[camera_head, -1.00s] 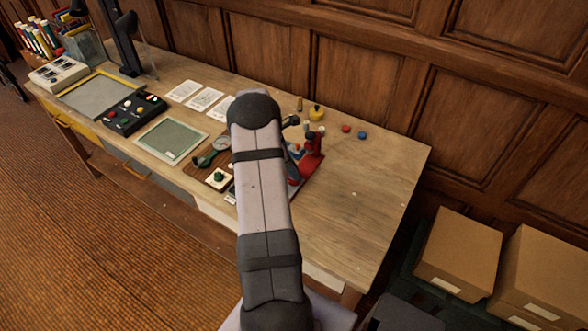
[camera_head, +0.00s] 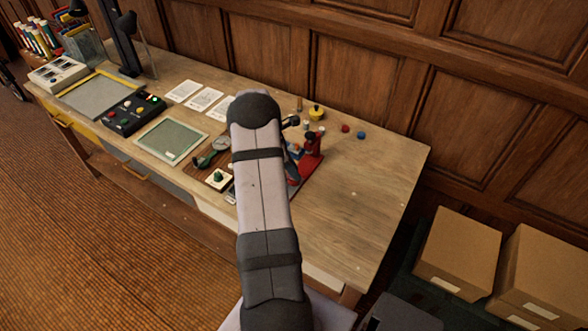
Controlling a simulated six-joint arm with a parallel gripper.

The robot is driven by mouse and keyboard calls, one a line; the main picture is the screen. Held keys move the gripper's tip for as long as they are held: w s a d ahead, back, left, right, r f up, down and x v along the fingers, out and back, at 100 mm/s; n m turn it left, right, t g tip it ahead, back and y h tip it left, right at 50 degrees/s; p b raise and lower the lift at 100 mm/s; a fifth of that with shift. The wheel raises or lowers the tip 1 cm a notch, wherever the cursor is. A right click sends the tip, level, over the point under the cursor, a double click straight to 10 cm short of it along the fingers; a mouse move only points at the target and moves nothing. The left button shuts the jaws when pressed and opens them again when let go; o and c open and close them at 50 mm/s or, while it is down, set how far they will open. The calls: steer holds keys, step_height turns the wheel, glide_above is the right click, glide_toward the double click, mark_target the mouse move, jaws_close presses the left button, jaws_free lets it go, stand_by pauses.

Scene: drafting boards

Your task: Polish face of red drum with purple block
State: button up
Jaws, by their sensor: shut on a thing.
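My arm stretches across the middle of the view, and its upper link covers part of the bench. A small red round piece (camera_head: 345,128) lies farther right on the bench. I cannot make out a purple block.
The wooden bench (camera_head: 375,185) is clear at its right end. A yellow pot (camera_head: 316,113) and a small blue piece (camera_head: 361,135) are near the back. Left of my arm are a green-screened frame (camera_head: 172,139), a black button box (camera_head: 133,114) and white cards (camera_head: 204,100).

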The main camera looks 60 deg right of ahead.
steer(key=shift+s, duration=0.4)
stand_by(0.6)
steer(key=shift+w+p, duration=0.4)
steer(key=shift+w, duration=0.1)
stand_by(1.4)
steer(key=shift+s, duration=0.5)
stand_by(0.4)
steer(key=shift+w, duration=0.5)
steer(key=shift+s+p, duration=0.3)
steer(key=shift+s, duration=0.05)
stand_by(0.6)
steer(key=shift+r, duration=0.1)
steer(key=shift+r+p, duration=2.75)
steer(key=shift+r, duration=0.65)
steer(key=shift+w, duration=0.15)
